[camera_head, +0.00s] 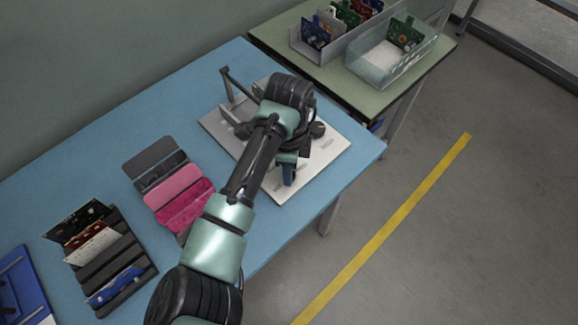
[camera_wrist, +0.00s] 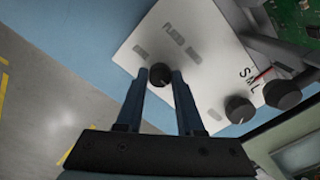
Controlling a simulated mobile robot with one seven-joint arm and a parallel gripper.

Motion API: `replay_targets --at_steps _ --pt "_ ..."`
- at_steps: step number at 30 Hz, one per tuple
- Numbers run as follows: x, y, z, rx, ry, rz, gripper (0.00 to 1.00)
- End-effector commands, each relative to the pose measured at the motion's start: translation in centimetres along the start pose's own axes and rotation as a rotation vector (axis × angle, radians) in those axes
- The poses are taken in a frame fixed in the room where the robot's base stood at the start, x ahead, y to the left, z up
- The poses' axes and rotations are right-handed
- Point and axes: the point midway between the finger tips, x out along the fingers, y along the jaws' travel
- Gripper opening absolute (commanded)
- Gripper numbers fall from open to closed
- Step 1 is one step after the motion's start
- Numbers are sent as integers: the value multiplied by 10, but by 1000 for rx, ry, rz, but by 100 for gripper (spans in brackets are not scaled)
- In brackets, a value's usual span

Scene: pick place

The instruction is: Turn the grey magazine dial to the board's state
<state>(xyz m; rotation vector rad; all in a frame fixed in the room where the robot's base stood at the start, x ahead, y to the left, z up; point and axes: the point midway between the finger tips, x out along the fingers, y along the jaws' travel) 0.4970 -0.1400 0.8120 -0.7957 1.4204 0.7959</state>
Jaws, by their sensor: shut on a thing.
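My gripper (camera_wrist: 162,76) is shut on a dark round dial knob (camera_wrist: 159,73), with one blue finger on each side. The knob stands on a pale panel (camera_wrist: 190,70) with small grey label marks around it. In the head view the panel (camera_head: 328,151) lies on the blue table, and my gripper (camera_head: 288,174) is above its front part and hides the held knob. Two other dark knobs, one (camera_wrist: 239,109) by the letters S M L and another (camera_wrist: 282,94) beside a red mark, are to the right in the wrist view. A green circuit board (camera_wrist: 294,14) is partly visible.
A pink holder (camera_head: 180,190) and a dark rack (camera_head: 112,262) with several boards stand on the blue table (camera_head: 100,140), left of the panel. Bins (camera_head: 372,72) with boards stand on the green table behind. A lever frame (camera_head: 230,84) rises at the panel's far left.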

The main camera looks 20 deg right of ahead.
Motion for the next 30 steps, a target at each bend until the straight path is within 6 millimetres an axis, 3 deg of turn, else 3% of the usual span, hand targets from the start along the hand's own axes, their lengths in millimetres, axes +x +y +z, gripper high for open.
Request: replay_targets --at_steps 2,17,30 --pt "0 0 0 0 0 0 0" --pt "-3 0 -1 -82 2 1 0" --pt "-5 1 -2 -451 2 3 0"
